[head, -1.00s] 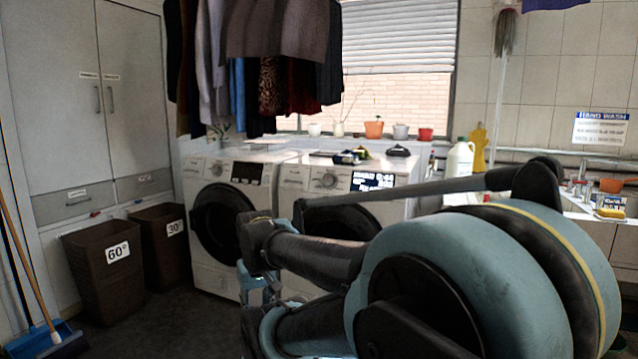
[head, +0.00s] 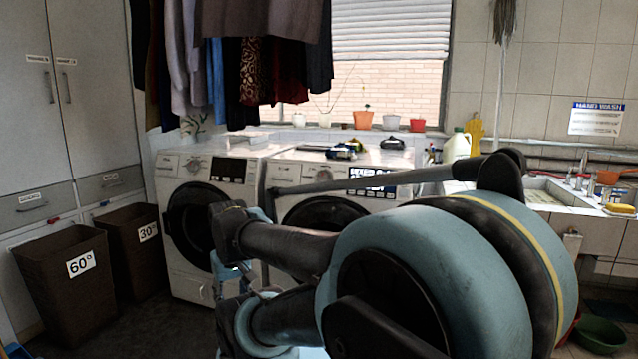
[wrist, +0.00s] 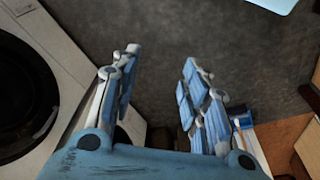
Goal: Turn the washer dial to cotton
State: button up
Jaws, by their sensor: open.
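Two white front-loading washers stand side by side under the window in the head view. The left washer (head: 158,182) has a round dial (head: 194,164) and a dark display on its top panel. The right washer (head: 284,172) has a panel with a dial partly crossed by my arm, and a printed label (head: 368,176). The dial settings are too small to read. My gripper (wrist: 158,78) is open and empty, fingers spread over dark floor in the wrist view. A washer's door (wrist: 25,95) is at the left there. In the head view my gripper is low in front of the washers, partly hidden by my arm.
Two brown baskets marked 60° (head: 50,285) and 30° (head: 130,255) stand left of the washers. Clothes (head: 265,60) hang above them. A sink (head: 545,195) is at the right, and a green basin (head: 598,335) lies on the floor. Dark floor is clear before the baskets.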

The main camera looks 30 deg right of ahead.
aim_at(322, 178)
jog(key=shift+o, duration=1.4)
jog(key=shift+s+d+r, duration=0.25)
jog(key=shift+d+r, duration=0.05)
jog(key=w+d+r+n+t+h, duration=0.2)
jog(key=w+d+r+n+h, duration=0.25)
jog(key=w+d, duration=0.45)
jog(key=w+d+r+n+t+h, duration=0.2)
jog(key=w+d+r+n+h, duration=0.4)
jog(key=d, duration=0.5)
jog(key=w+d+r+n+t+h, duration=0.2)
jog(key=w+d+r+n, duration=0.15)
jog(key=w+d, duration=0.65)
jog(key=w+d+n+t, duration=0.1)
jog(key=w+d+n, duration=0.2)
jog(key=w+d, duration=0.2)
jog(key=w+d+n+t, duration=0.1)
jog(key=w+d+n, duration=0.2)
jog(key=d, duration=0.6)
jog(key=w+d+r+n+t+h, duration=0.1)
jog(key=w+d+n, duration=0.2)
jog(key=w+d, duration=0.4)
jog(key=shift+w+n+t, duration=0.3)
jog(key=shift+w, duration=0.25)
jog(key=c, duration=1.1)
